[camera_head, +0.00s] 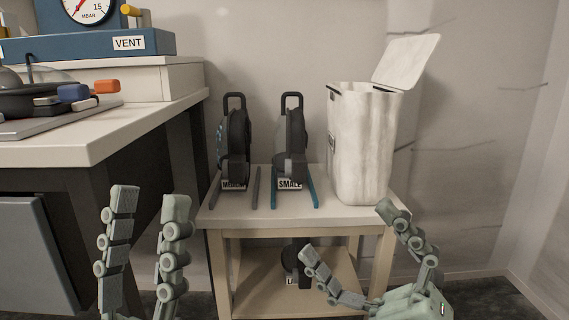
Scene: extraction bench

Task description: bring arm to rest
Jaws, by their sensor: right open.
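My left gripper (150,200) is at the lower left, pointing up, in front of the bench. Its two grey-green segmented fingers stand apart with nothing between them. My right gripper (348,232) is at the lower right, in front of the small wooden table. Its fingers are spread wide and empty, and its palm shows at the bottom edge. Both grippers overlap the furniture behind them in the picture. I cannot tell whether either touches anything.
The small table (300,216) holds two dark reel-like devices, one (236,140) left of the one labelled SMALL (291,140), and an open-lidded white bin (362,145). Another dark item (290,258) sits on its lower shelf. A bench (110,135) stands left. Floor at right looks clear.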

